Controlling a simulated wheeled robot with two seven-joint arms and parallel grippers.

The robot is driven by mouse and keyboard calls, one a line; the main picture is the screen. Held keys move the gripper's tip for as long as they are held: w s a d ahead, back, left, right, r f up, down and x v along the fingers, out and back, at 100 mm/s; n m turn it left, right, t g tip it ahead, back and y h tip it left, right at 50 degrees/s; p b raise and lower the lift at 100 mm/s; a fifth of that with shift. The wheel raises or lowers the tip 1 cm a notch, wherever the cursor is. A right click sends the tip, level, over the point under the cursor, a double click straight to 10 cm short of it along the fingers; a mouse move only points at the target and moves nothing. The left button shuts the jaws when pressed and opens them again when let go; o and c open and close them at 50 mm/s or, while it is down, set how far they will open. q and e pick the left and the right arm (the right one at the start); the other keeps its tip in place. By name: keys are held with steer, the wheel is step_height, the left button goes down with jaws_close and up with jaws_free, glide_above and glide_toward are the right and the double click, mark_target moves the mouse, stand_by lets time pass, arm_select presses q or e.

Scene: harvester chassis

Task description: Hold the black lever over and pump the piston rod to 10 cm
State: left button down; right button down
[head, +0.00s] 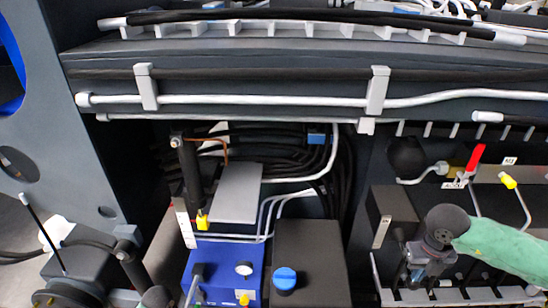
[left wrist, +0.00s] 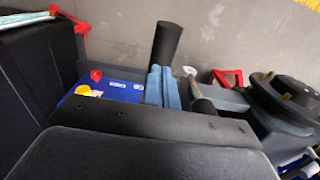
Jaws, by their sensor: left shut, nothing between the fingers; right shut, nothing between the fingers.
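My right gripper (head: 415,277) is at the lower right of the head view, below my green-sleeved arm. Its fingers point down and look shut and empty, in front of the dark valve panel. My left gripper (head: 127,233) is at the lower left of the head view; its blue-grey fingers (left wrist: 163,88) are together in the left wrist view, with nothing between them. A black cylindrical bar (left wrist: 167,45) stands just beyond them, and a thin metal rod (left wrist: 191,75) is beside them. A black upright cylinder (head: 190,175) stands in the bay. I cannot tell which part is the lever or the piston rod.
A blue box (head: 225,272) with a gauge and a dark box (head: 308,262) with a blue cap (head: 285,279) fill the lower middle. A red-handled valve (head: 474,162) is at right. White pipes (head: 270,100) and a grey side plate (head: 75,130) bound the bay.

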steer(key=shift+f, duration=1.7)
arm_select(q)
steer(key=shift+f, duration=0.15)
steer(key=shift+f, duration=5.65)
step_height(320, 180, up, 12)
steer(key=shift+s+r, duration=0.15)
steer(key=shift+r, duration=0.1)
steer(key=shift+w+f, duration=0.5)
steer(key=shift+f, duration=5.8)
steer(key=shift+s+r, duration=0.2)
steer(key=shift+r, duration=1.9)
steer(key=shift+s+r, duration=0.2)
steer(key=shift+r, duration=1.85)
steer(key=shift+s+r, duration=0.2)
steer(key=shift+r, duration=1.9)
